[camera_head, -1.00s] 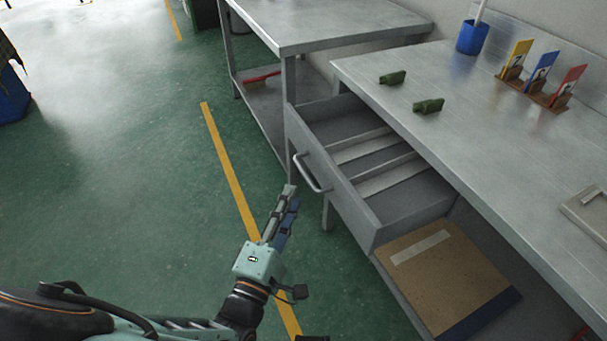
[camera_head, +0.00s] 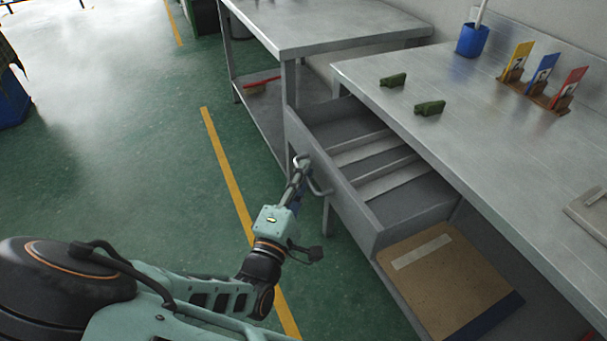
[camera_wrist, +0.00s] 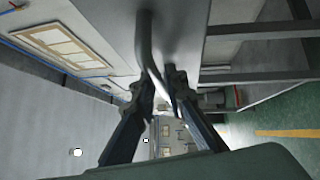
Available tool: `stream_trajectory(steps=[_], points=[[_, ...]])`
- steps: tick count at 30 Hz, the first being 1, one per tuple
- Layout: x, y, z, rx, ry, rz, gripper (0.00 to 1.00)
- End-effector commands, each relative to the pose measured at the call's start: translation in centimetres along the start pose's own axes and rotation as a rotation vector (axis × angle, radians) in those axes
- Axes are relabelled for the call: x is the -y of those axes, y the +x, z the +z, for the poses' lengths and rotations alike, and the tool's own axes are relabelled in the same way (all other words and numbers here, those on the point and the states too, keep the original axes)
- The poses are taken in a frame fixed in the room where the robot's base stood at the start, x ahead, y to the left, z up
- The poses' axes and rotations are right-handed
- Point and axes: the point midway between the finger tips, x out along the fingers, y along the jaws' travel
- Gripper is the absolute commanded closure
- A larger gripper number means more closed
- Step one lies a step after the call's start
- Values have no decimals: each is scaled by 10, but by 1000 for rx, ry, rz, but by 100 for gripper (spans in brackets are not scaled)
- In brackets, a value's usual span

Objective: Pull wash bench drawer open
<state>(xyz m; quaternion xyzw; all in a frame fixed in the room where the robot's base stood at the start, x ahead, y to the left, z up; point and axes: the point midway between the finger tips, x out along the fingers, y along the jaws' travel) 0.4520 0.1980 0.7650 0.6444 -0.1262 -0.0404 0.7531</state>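The wash bench drawer (camera_head: 347,202) stands well open below the bench top, showing its divided, empty-looking inside. Its grey bar handle (camera_head: 318,189) is on the drawer front; the bar also shows in the wrist view (camera_wrist: 144,40). My gripper (camera_head: 300,168) is at the handle, near its far end. In the wrist view my two dark fingers (camera_wrist: 160,85) are close together, with the bar passing between their tips. They appear shut on it. The exact finger contact is partly hidden in the head view.
The bench top (camera_head: 440,130) holds two green pieces (camera_head: 430,107), a blue cup (camera_head: 472,40) and several coloured cards (camera_head: 543,72). A brown board (camera_head: 440,280) lies on the shelf below the drawer. Another metal table (camera_head: 320,25) stands behind.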

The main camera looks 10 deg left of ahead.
Motion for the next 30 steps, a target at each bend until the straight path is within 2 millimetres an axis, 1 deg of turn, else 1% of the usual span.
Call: stream_trajectory(steps=[1, 2, 3, 13, 16, 19, 25, 27, 30], points=[[0, 0, 0, 0, 0, 0, 96], [0, 0, 0, 0, 0, 0, 99], [0, 0, 0, 0, 0, 0, 100], [0, 0, 0, 0, 0, 0, 100], [-2, -4, -4, -1, 1, -1, 100], [-7, -16, -18, -3, 5, -1, 100], [-15, -52, -53, -3, 5, -2, 100], [-17, -60, -61, -2, 3, -2, 100], [-19, -68, -68, -2, 1, -1, 100]])
